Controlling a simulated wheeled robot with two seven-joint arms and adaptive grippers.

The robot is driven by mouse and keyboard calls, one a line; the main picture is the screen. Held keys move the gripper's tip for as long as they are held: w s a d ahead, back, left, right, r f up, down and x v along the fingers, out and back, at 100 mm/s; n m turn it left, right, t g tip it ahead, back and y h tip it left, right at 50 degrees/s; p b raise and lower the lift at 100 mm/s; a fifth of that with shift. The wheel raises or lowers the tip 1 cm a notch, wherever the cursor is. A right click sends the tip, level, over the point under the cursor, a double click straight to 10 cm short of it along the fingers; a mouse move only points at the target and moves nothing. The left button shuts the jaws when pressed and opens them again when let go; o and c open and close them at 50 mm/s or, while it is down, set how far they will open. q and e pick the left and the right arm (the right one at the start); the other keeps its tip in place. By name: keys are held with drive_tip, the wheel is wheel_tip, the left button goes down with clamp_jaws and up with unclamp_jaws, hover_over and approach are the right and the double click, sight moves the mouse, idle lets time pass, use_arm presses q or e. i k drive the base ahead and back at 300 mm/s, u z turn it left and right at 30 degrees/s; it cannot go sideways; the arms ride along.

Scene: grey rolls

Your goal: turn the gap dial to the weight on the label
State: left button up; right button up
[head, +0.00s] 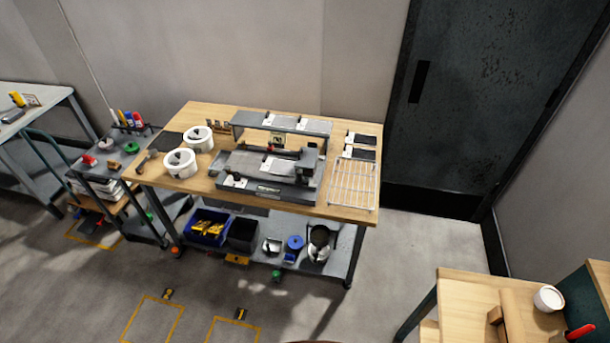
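A small grey machine with rollers (272,166) stands in the middle of a wooden-topped workbench across the room. A white paper label or card (278,165) lies on its top, too small to read. A dark block (309,157) sits at the machine's right end; I cannot tell whether it carries the gap dial. A shelf (282,121) stands behind the machine with white papers on it. Neither of my grippers is in view.
White round containers (181,162) and a wire rack (354,184) flank the machine on the bench. A tool cart (113,157) stands left, a wooden table (470,290) at lower right. Open floor (280,310) with yellow markings lies before the bench. A dark door (455,100) is behind.

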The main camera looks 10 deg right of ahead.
sight(235, 174)
drive_tip(key=u, duration=0.85)
drive_tip(key=k, duration=0.1)
drive_tip(key=z, duration=1.8)
drive_tip(key=i, duration=0.65)
drive_tip(key=u, duration=0.7)
drive_tip(key=i, duration=0.45)
drive_tip(key=u, duration=0.4)
